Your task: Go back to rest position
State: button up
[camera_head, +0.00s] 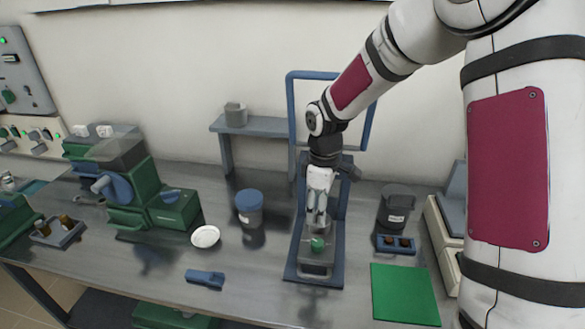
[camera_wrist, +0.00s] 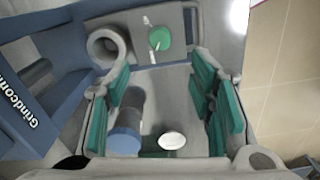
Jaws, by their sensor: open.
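My gripper (camera_head: 318,205) points down over the blue-framed stand near the middle of the bench. In the wrist view my gripper (camera_wrist: 168,105) is open, with green pads on both sides and nothing between them. Below it, on the base of the stand (camera_head: 300,268), sits a grey block with a round green top (camera_head: 317,244). The same green top shows in the wrist view (camera_wrist: 160,38), beyond the fingertips. The gripper looks close above it; whether they touch cannot be told.
A blue-lidded container (camera_head: 250,208) and a white dish (camera_head: 205,237) stand left of the stand. A green machine (camera_head: 150,200) is farther left. A blue tool (camera_head: 205,279) lies in front. A dark container (camera_head: 395,205) and a green mat (camera_head: 405,294) are at right. A raised shelf (camera_head: 250,127) is behind.

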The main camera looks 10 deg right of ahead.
jog(key=s+d+r+m+t+h, duration=0.1)
jog(key=s+r+m+t+h, duration=0.15)
jog(key=s+r+m, duration=0.75)
jog(key=s+a+r+m+t+y, duration=0.1)
jog(key=s+r+t+y, duration=0.1)
jog(key=s+r, duration=0.9)
jog(key=s+t, duration=0.1)
jog(key=s, duration=0.3)
jog(key=shift+s+r, duration=0.2)
jog(key=shift+s, duration=0.15)
